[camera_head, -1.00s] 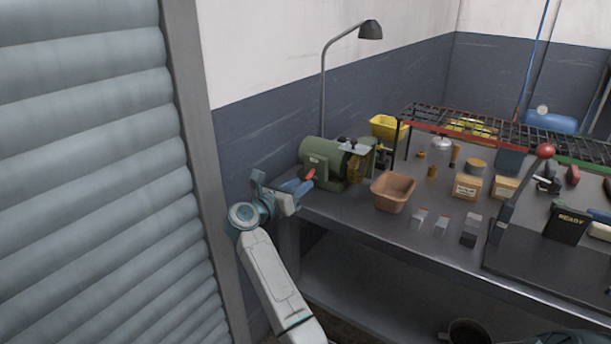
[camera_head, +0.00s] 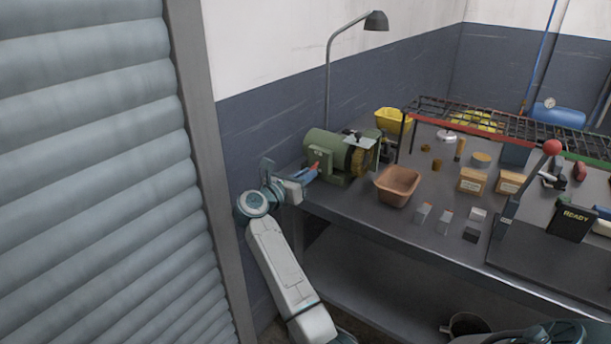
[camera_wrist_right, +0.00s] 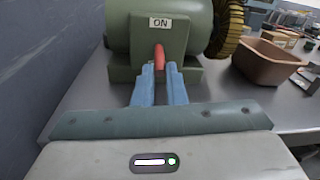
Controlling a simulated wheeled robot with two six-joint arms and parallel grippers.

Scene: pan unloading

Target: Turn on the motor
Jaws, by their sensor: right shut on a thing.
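The green motor (camera_head: 330,146) stands at the left end of the metal bench, with a yellow-brown wheel (camera_head: 358,160) on its right side. The motor also shows in the right wrist view (camera_wrist_right: 118,45). A label reading "ON" (camera_wrist_right: 160,22) is on its front block. Below the label a red lever (camera_wrist_right: 159,57) points up toward it; it also shows in the head view (camera_head: 316,166). My right gripper (camera_wrist_right: 159,70) has its blue fingers shut on the lever, one on each side, hiding its lower part. It also shows in the head view (camera_head: 308,175). My left gripper is not visible.
A brown bin (camera_head: 397,186) stands right of the motor. Small blocks, boxes and a red-knobbed lever (camera_head: 552,147) stand farther right. A desk lamp (camera_head: 376,21) rises behind the motor. A ribbed shutter (camera_head: 90,180) fills the left side.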

